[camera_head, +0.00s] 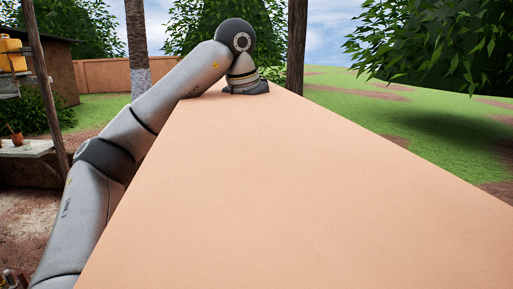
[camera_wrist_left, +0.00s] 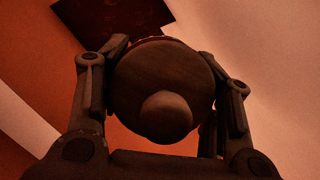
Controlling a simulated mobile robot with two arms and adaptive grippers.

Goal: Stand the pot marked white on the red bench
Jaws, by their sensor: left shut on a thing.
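In the left wrist view my left gripper (camera_wrist_left: 160,100) has its fingers on both sides of a round dark brown pot (camera_wrist_left: 150,75), shut on it. A rounded knob sticks out of its near face, and a thin reddish rim shows behind. No white mark can be made out in the dim reddish light. In the head view my left arm reaches up from the lower left and bends over behind a big peach surface, which hides its gripper. I cannot pick out a red bench for certain. My right gripper is in neither view.
The peach surface (camera_head: 300,180) fills most of the head view close in front and blocks the view. At the far left a pale table (camera_head: 28,149) bears a small brown vessel (camera_head: 16,134). A dark square patch (camera_wrist_left: 112,18) shows in the wrist view.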

